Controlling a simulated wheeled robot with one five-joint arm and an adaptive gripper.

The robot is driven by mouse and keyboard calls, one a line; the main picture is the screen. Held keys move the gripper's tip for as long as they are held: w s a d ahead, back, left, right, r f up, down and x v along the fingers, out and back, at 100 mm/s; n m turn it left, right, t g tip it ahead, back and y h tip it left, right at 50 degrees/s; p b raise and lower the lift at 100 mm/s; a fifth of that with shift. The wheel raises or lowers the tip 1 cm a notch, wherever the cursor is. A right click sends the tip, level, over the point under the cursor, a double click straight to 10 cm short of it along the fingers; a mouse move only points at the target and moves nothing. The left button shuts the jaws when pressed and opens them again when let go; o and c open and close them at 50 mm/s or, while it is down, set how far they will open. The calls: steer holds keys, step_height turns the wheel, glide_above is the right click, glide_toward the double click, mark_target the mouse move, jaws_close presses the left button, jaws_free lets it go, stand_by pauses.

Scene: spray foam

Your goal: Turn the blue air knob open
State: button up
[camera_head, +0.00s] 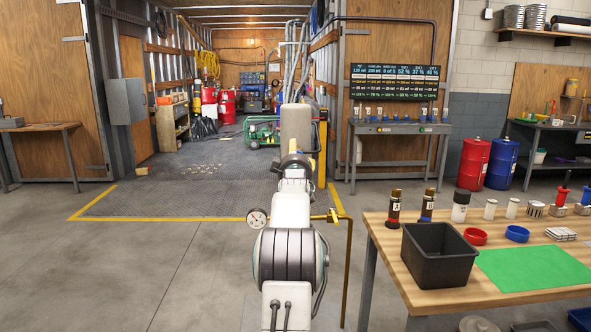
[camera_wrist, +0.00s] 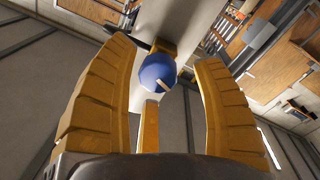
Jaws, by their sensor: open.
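The blue knob (camera_wrist: 157,72) shows in the wrist view, round, with a small pale mark on its face. It sits on a yellow fitting in front of a pale column (camera_wrist: 184,22). My gripper (camera_wrist: 164,52) is open, with one yellow finger on each side of the knob. Visible gaps separate the fingers from the knob, though exact depth is hard to tell. In the head view my gripper (camera_head: 292,160) is at the end of my outstretched arm, in front of a pale upright cylinder (camera_head: 296,122). My arm mostly hides the knob there.
A pressure gauge (camera_head: 257,218) and a brass valve (camera_head: 333,216) on a pipe show beside my arm. A workbench (camera_head: 400,265) with a black bin (camera_head: 440,254) and several bottles stands at right.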

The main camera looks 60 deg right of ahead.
steer(key=v, duration=1)
steer(key=shift+a, duration=0.25)
steer(key=shift+s, duration=0.1)
steer(key=shift+w+d+r+m+p, duration=0.1)
steer(key=shift+w+d+m+p, duration=0.8)
steer(key=shift+d+m+p, duration=0.95)
steer(key=shift+w+d+m+p, duration=0.75)
steer(key=shift+d+p, duration=0.7)
steer(key=shift+p, duration=1.2)
steer(key=shift+w+d+r+m+p, duration=0.1)
steer(key=shift+w+d+m+p, duration=0.95)
steer(key=shift+d+p, duration=0.9)
steer(key=shift+a+f+p, duration=0.1)
steer(key=shift+a+p, duration=0.15)
steer(key=shift+p, duration=0.05)
